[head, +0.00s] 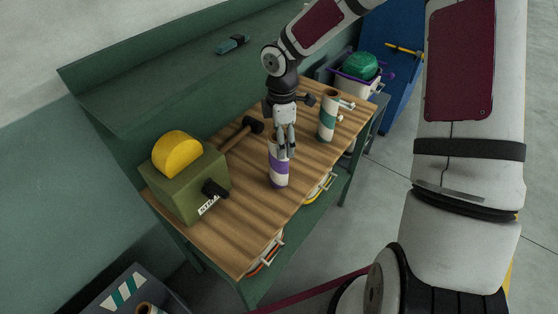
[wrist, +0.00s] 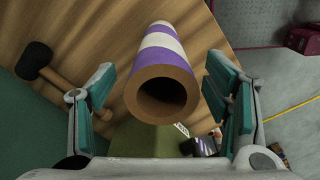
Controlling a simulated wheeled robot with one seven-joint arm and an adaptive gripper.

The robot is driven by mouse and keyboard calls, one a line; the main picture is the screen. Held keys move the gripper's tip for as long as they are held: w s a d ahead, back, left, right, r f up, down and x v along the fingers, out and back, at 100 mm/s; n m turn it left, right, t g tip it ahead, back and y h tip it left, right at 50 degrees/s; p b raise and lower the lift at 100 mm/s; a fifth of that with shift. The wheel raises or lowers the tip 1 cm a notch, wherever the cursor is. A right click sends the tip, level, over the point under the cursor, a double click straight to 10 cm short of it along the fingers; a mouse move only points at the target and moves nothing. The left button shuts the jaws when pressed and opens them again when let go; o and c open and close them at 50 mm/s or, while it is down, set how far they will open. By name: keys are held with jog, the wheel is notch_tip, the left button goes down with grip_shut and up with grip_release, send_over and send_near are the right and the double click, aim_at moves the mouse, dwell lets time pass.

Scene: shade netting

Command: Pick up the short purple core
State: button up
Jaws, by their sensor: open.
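The short purple core (head: 278,172), a hollow tube with purple and white bands, stands upright on the wooden bench top (head: 240,245). My gripper (head: 284,152) is above it, pointing down, with its fingers at the top of the core. In the wrist view the core (wrist: 163,75) shows its open brown end between the two teal-padded fingers of my gripper (wrist: 165,98). The fingers are open, with a gap on each side of the core. In the head view the fingers hide part of the core's top.
A teal-banded white core (head: 327,118) stands behind to the right. A mallet (head: 240,133) lies at the back. A green box machine with a yellow disc (head: 186,180) stands left. The front of the bench top is clear.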

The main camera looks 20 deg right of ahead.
aim_at(279, 161)
jog(key=f, duration=0.5)
jog(key=shift+a+f+p, duration=0.35)
jog(key=shift+f+p, duration=0.05)
jog(key=c, duration=1.3)
